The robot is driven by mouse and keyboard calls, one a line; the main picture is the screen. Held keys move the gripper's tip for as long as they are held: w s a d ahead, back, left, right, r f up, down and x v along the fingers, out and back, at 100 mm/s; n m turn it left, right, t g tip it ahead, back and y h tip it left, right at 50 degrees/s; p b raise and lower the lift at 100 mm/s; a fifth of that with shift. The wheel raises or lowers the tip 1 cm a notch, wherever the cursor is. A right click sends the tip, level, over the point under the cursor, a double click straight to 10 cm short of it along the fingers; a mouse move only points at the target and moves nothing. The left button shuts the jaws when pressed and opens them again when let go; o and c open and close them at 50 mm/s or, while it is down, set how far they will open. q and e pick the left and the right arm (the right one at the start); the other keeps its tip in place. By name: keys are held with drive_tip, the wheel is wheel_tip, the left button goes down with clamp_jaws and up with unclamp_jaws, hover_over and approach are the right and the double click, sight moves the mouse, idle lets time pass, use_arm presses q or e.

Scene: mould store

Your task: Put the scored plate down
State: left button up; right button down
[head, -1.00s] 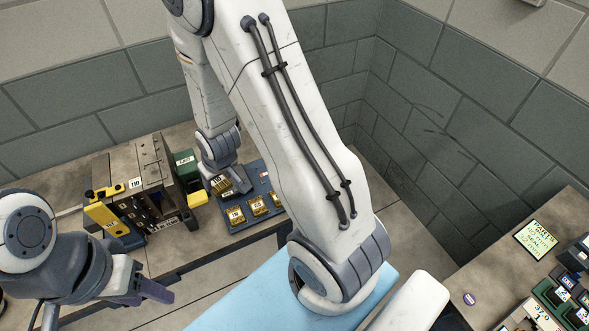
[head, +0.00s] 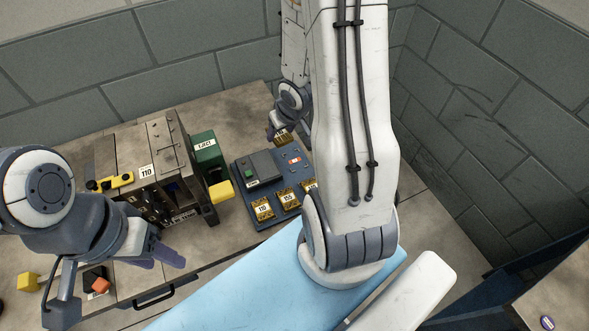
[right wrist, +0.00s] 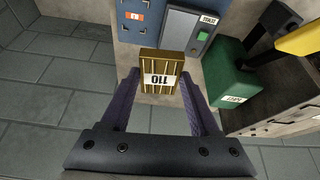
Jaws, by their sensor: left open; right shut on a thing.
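A small gold ribbed plate (right wrist: 160,67) with a white 110 label is between the fingertips of my right gripper (right wrist: 161,84) in the right wrist view. The gripper is shut on it. In the head view my right gripper (head: 279,128) and the held plate (head: 284,139) are beyond the far edge of the blue tray (head: 240,178), over or on the bench top; I cannot tell whether the plate touches it. My left gripper (head: 168,257) is open and empty, near the front of the bench at left.
Gold plates marked 110 (head: 262,209) and 155 (head: 288,199) sit on the tray, another partly hidden by my right arm. A grey box with a green button (head: 259,168), a green box (head: 207,153) and a press-like machine (head: 150,170) stand nearby. Bare bench lies behind the tray.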

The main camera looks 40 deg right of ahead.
drive_tip(key=s+d+f+m+b, duration=0.1)
drive_tip(key=s+d+f+b, duration=0.6)
drive_tip(key=s+d+f, duration=0.15)
drive_tip(key=b, duration=0.3)
hover_over(294, 160)
drive_tip(key=s, duration=0.1)
drive_tip(key=f, duration=0.6)
drive_tip(key=shift+s+a+f, duration=0.1)
drive_tip(key=shift+s+f, duration=0.1)
drive_tip(key=shift+f, duration=0.15)
use_arm(q)
wheel_tip(294, 160, down, 16)
drive_tip(key=b, duration=0.3)
use_arm(e)
wheel_tip(294, 160, down, 4)
use_arm(q)
drive_tip(key=shift+a+b, duration=0.1)
drive_tip(key=shift+b, duration=0.2)
use_arm(e)
drive_tip(key=shift+f, duration=0.2)
drive_tip(key=shift+c, duration=0.6)
unclamp_jaws()
drive_tip(key=shift+g, duration=0.3)
use_arm(q)
drive_tip(key=shift+f, duration=0.1)
